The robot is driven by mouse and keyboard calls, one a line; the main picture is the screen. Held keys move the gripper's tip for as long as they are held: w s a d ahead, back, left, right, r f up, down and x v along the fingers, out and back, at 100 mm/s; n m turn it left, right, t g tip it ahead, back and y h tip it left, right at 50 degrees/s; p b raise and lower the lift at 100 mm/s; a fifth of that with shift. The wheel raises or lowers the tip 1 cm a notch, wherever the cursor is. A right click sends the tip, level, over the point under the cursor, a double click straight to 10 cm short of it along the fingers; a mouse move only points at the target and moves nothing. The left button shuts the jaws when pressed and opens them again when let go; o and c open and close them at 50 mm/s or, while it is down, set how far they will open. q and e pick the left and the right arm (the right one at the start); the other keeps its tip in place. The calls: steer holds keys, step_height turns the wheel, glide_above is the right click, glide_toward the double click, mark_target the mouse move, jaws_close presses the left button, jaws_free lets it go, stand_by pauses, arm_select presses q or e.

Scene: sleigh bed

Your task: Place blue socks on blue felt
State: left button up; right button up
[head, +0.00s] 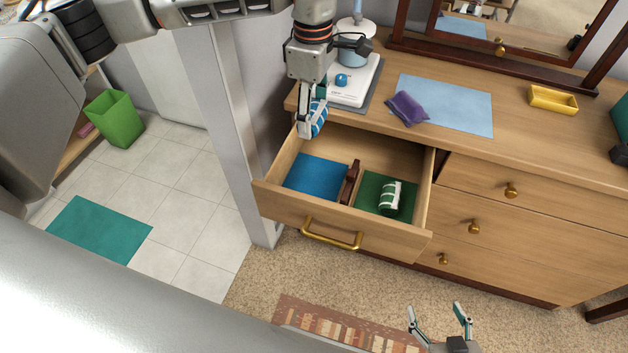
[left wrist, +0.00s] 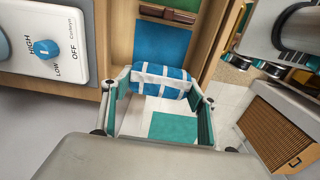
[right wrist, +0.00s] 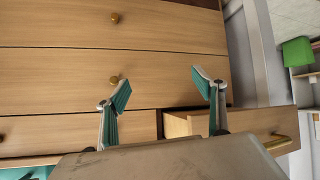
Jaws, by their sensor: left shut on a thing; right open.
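The blue socks (head: 318,119) are a blue and white rolled bundle. My left gripper (head: 312,122) is shut on them, above the left rear corner of the open drawer; they also show between its fingers in the left wrist view (left wrist: 160,80). The blue felt (head: 317,175) lies bare in the drawer's left compartment; it also shows at the top of the left wrist view (left wrist: 160,45). My right gripper (head: 440,322) is open and empty, low in front of the dresser; the right wrist view shows its fingers apart (right wrist: 162,95).
The open drawer (head: 335,235) has a dark brown divider (head: 350,182). Green-white socks (head: 390,195) lie on green felt (head: 370,194) in its right compartment. A white device (head: 353,88), a purple cloth (head: 406,108) and a yellow tray (head: 553,100) stand on the dresser top.

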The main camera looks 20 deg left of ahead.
arm_select(q)
steer(key=b, duration=0.2)
glide_above(314, 182)
step_height(314, 182, down, 16)
step_height(314, 182, down, 4)
arm_select(e)
steer(key=shift+w+d+f, duration=0.15)
steer(key=shift+w+f, duration=0.2)
steer(key=shift+f, duration=0.15)
steer(key=shift+s, duration=0.1)
arm_select(q)
steer(key=o, duration=1.1)
steer(key=shift+f, duration=0.1)
arm_select(e)
steer(key=shift+s, duration=0.1)
steer(key=shift+f, duration=0.1)
